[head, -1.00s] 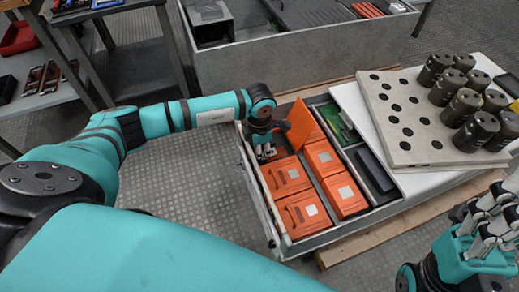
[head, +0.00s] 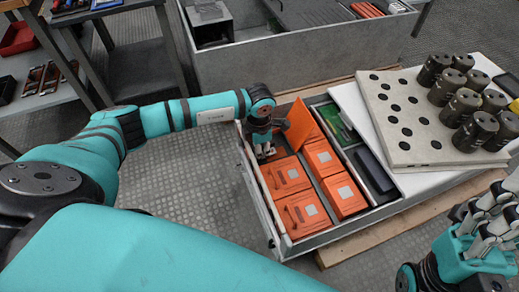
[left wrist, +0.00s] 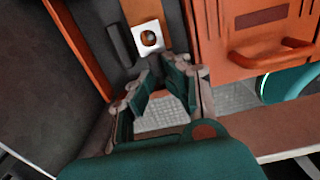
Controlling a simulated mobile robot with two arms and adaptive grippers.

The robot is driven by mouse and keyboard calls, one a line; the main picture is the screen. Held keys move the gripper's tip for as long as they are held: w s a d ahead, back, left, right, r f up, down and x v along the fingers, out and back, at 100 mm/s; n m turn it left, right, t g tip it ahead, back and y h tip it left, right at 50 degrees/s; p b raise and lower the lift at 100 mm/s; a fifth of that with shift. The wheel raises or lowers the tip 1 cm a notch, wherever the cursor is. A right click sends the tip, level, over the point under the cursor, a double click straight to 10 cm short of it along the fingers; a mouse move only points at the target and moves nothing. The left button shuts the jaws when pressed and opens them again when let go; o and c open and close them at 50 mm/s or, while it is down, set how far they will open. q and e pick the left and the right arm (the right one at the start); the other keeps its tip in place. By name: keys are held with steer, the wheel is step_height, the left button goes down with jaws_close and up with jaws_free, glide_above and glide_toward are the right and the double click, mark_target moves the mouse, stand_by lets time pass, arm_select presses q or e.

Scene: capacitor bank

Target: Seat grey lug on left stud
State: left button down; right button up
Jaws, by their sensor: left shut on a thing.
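My left gripper (head: 265,152) is low inside the open grey bin, at its far left corner beside the orange units. In the left wrist view its fingers (left wrist: 163,85) are closed in around something that they largely hide; I take it to be the grey lug. Just beyond the fingertips is a pale metal plate (left wrist: 150,47) with a dark round hole and a bright centre, at the end of an orange strip. I cannot tell whether this is the lug or the stud's seat, nor whether they touch. My right gripper (head: 484,218) is empty, with its fingers apart.
Orange units (head: 287,175) with handles fill the bin; an orange flap (head: 303,122) stands tilted near my left gripper. A green board (head: 341,123) lies right of it. Dark cylinders (head: 459,107) stand on a pale holed board (head: 399,150). Patterned floor left of the bin is clear.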

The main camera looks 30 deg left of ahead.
arm_select(q)
steer(key=shift+a+f, duration=0.35)
steer(key=shift+f, duration=0.3)
steer(key=shift+w+f+b, duration=0.1)
steer(key=shift+f+b, duration=0.15)
steer(key=shift+b, duration=0.1)
steer(key=shift+s+f+b, duration=0.2)
steer(key=shift+f+b, duration=0.1)
steer(key=shift+f, duration=0.15)
stand_by(0.9)
steer(key=c, duration=0.9)
jaws_free()
steer(key=shift+d, duration=0.1)
steer(key=shift+c, duration=0.2)
